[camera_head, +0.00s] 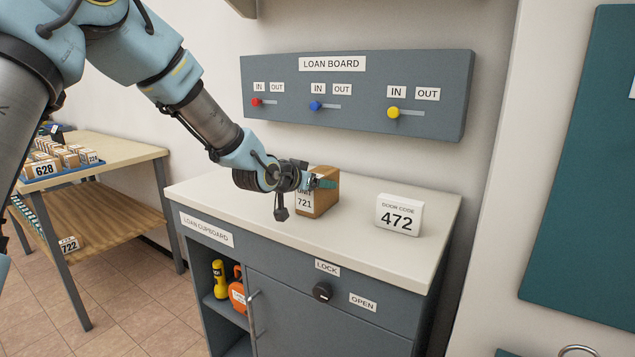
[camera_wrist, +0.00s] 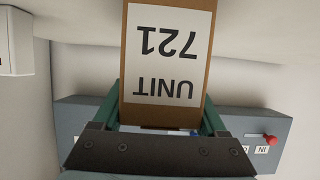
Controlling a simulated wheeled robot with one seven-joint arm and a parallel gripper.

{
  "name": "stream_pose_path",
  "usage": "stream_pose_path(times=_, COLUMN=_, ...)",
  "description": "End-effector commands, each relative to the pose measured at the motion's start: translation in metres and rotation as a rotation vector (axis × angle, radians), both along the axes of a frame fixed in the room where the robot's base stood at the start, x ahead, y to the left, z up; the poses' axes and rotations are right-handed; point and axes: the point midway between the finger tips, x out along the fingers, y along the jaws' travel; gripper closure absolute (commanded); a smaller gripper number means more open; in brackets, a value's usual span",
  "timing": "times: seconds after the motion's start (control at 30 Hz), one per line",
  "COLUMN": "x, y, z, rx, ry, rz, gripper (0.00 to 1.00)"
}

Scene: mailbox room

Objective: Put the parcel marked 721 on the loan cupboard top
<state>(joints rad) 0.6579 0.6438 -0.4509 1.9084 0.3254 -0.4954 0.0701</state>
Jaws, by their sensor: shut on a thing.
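The parcel marked 721 (camera_head: 326,193) is a brown box with a white "UNIT 721" label. My gripper (camera_head: 318,183) is shut on it, with a finger on either side. In the wrist view the parcel (camera_wrist: 165,60) shows upside down between the two teal fingers (camera_wrist: 163,112). The parcel is upright at the loan cupboard top (camera_head: 255,203), a pale surface over a grey cupboard. Its base looks at or very close to the surface; contact is not clear.
A white door code 472 block (camera_head: 399,215) stands on the top, right of the parcel. The loan board (camera_head: 357,90) hangs on the wall behind. A wooden table (camera_head: 120,150) with a blue tray of parcels is at the left. The top's left front is clear.

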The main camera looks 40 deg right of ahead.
Motion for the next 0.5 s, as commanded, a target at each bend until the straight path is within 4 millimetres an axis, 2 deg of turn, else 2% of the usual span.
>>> stream_pose_path(times=0.07, x=0.0002, y=-0.0005, z=-0.0013, rx=-0.003, ry=-0.001, rz=0.0, gripper=1.0)
stream_pose_path(times=0.1, x=0.0001, y=0.0, z=-0.0024, rx=0.0, ry=0.0, rz=0.0, gripper=0.23)
stream_pose_path(times=0.3, x=0.0001, y=0.0, z=-0.0018, rx=0.0, ry=0.001, rz=0.0, gripper=0.0)
stream_pose_path(times=0.5, x=0.0001, y=0.0, z=-0.0017, rx=0.0, ry=0.001, rz=0.0, gripper=0.0)
